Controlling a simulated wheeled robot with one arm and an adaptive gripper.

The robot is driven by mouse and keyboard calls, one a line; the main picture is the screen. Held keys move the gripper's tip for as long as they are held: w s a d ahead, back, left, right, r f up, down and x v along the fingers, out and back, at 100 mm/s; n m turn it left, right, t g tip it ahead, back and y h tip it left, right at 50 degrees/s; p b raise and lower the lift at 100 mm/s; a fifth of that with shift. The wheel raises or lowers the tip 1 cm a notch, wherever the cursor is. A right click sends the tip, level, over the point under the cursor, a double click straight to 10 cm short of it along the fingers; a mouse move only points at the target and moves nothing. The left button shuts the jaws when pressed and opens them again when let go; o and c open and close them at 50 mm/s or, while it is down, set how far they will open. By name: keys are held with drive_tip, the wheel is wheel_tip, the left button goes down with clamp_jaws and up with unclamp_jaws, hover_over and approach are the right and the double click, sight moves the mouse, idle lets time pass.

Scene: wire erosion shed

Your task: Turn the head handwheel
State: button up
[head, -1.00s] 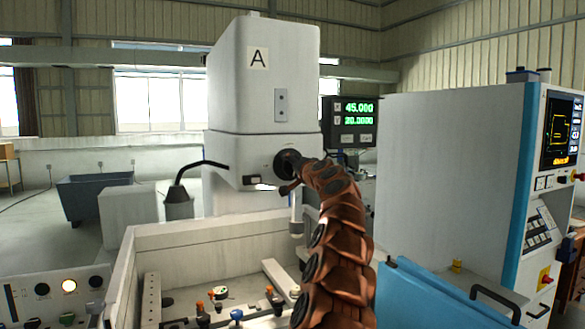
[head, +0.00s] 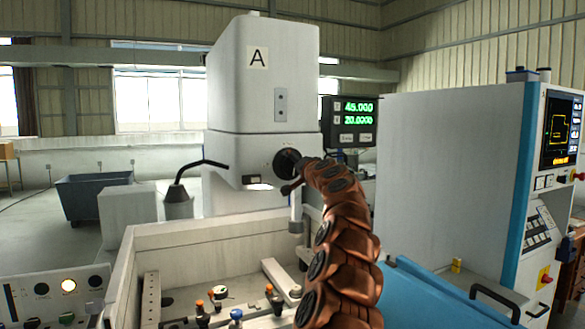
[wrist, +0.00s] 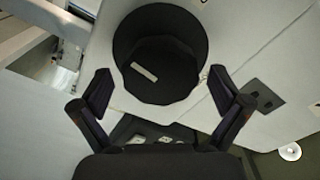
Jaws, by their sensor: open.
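The head handwheel (head: 285,159) is a dark round wheel on the front of the white machine head (head: 264,75) marked A. My gripper (head: 293,172) is in front of its lower right side and hides part of it. In the wrist view the handwheel (wrist: 160,35) is a large black disc with a short pale mark. My open gripper (wrist: 160,74) has one finger on either side of the disc's lower part. Gaps show between the fingertips and the rim, and nothing is held.
A digital readout (head: 348,121) with green figures is right of the head. A black bent lamp arm (head: 203,164) is to its left. Below is an open work tank (head: 190,236) with clamps inside. A white control cabinet (head: 450,180) stands at right.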

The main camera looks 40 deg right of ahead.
drive_tip(key=v, duration=1.1)
idle(0.6)
drive_tip(key=shift+a, duration=0.1)
